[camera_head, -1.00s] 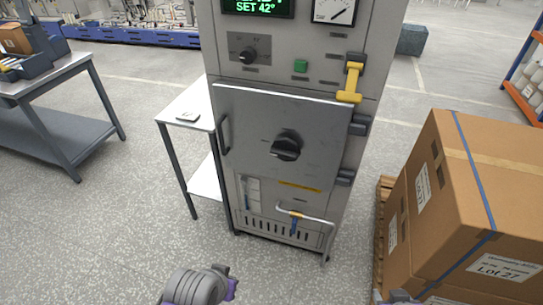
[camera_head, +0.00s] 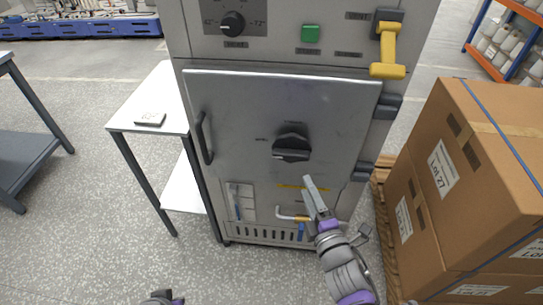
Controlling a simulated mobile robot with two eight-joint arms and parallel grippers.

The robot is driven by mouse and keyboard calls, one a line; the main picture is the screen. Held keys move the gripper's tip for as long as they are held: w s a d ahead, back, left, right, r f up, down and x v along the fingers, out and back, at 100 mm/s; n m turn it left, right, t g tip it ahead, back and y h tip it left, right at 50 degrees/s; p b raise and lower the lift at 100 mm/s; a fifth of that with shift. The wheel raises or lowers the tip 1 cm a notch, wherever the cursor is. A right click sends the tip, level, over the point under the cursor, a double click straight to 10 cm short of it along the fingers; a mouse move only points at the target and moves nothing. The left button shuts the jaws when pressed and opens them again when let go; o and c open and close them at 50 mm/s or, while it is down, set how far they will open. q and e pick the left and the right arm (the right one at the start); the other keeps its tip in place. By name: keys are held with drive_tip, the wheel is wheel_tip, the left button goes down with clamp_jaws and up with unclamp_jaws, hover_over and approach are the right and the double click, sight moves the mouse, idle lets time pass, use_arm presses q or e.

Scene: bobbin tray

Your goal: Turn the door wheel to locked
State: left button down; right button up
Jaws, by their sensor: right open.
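The door wheel (camera_head: 291,147) is a dark round knob with a bar handle in the middle of the grey cabinet door (camera_head: 240,120). Its bar lies roughly level. The labels around it are too small to read. The door looks shut, with a dark handle (camera_head: 204,138) on its left and hinges on its right. My right gripper (camera_head: 314,192) is in front of the door's lower part, below and a little right of the wheel, apart from it. It is open and empty. Only a small dark and purple piece of my left arm shows at the bottom edge; its jaws cannot be made out.
Above the door are a dial (camera_head: 232,23), a green button (camera_head: 310,33) and a yellow lever (camera_head: 387,50). A white side table (camera_head: 155,95) with a small pad stands left. Cardboard boxes (camera_head: 480,170) on a pallet stand close on the right. Floor at lower left is clear.

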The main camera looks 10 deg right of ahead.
sight(293, 159)
drive_tip(key=w, duration=0.3)
drive_tip(key=w+a, duration=0.1)
drive_tip(key=w, duration=0.3)
drive_tip(key=w+b, duration=0.1)
drive_tip(key=w, duration=0.2)
drive_tip(key=shift+w+a, duration=0.15)
drive_tip(key=shift+w, duration=0.1)
clamp_jaws()
